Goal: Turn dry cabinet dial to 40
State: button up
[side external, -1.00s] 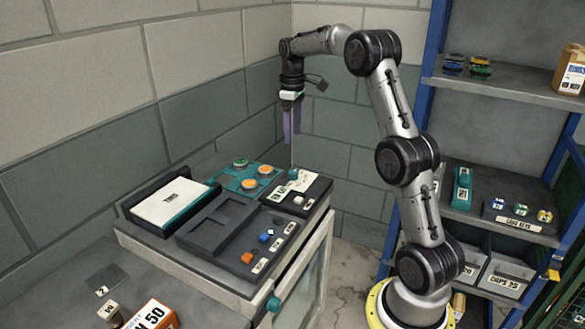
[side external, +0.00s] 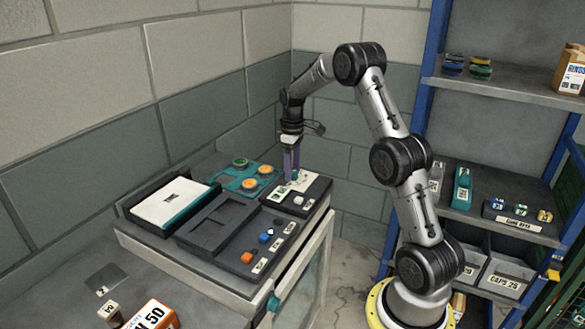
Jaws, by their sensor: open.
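The dry cabinet is the pale cabinet (side external: 180,265) with a glass front door, and a black control panel (side external: 318,187) sits at the right end of its top. The panel carries a pale plate with a small knob (side external: 304,181), partly hidden by my fingers, a small display (side external: 277,195) whose text I cannot read, and a white block-like button (side external: 299,200). My gripper (side external: 291,179) is open and points straight down, with its purple fingertips at the pale plate. I cannot tell whether the fingers touch the knob or what it is set to.
A teal knob (side external: 273,303) is on the cabinet front. Walls stand close behind; a blue shelf rack (side external: 430,80) stands right.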

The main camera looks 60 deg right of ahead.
grip_shut()
jog(key=shift+m, duration=0.3)
jog(key=m, duration=0.3)
jog(key=shift+m, duration=0.3)
jog(key=m, duration=0.3)
jog(key=shift+r+m, duration=0.1)
jog(key=shift+m, duration=0.2)
jog(key=m, duration=0.3)
jog(key=shift+d+m, duration=0.1)
jog(key=shift+m, duration=2.4)
